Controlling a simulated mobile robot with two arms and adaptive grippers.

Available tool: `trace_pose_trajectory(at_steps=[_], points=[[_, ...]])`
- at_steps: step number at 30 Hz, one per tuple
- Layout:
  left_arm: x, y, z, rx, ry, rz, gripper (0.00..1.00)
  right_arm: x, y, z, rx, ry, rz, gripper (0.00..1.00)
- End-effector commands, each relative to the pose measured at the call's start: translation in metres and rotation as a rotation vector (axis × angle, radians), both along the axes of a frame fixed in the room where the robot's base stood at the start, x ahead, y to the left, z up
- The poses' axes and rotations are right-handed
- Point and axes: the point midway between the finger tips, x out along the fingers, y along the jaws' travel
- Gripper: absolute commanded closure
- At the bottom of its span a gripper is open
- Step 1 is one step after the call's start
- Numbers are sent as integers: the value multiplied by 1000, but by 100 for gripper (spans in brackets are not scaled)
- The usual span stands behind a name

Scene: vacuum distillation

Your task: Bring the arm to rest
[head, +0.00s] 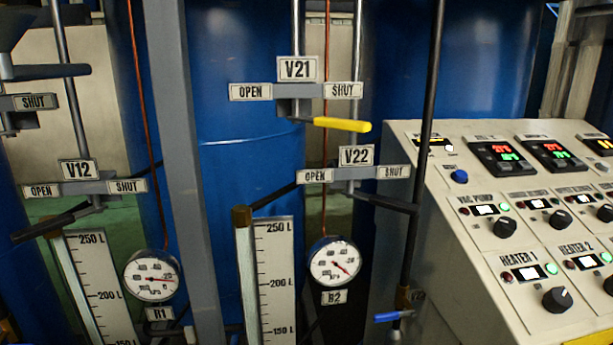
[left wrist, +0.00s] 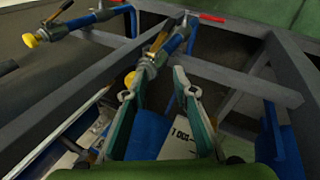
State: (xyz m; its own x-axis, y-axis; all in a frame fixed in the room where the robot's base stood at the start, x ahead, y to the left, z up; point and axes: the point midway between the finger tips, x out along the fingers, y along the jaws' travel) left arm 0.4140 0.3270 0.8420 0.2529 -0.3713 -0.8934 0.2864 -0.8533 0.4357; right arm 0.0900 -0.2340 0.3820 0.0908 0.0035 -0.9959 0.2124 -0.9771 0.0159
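My left gripper (left wrist: 156,88) shows only in the left wrist view. Its two green and grey fingers stand apart, and I see nothing held between them. Beyond the fingertips is a blue pipe fitting with a yellow knob (left wrist: 129,78); I cannot tell whether the fingers touch it. Neither gripper shows in the head view. My right gripper is in no view.
The head view shows valve V21 with a yellow handle (head: 342,125), a V22 label (head: 356,156), a V12 label (head: 79,169), gauges R1 (head: 151,276) and R2 (head: 335,262), and a control panel (head: 480,250). Grey frame bars (left wrist: 250,65) surround my left gripper.

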Motion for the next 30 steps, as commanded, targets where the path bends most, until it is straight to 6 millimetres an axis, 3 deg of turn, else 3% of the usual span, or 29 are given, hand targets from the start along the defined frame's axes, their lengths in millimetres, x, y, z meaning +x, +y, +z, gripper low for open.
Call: trace_pose_trajectory(at_steps=[1, 4, 12, 22, 30], points=[[-25, -24, -25, 70, 10, -72, 74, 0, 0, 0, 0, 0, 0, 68], [-57, -52, -50, 196, -5, -183, 74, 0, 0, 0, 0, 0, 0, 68], [-104, -96, -57, 372, -73, -349, 74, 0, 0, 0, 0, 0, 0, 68], [-136, -124, -33, 496, -150, -441, 74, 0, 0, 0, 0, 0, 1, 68], [-123, -124, -91, 496, -124, -450, 74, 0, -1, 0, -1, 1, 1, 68]])
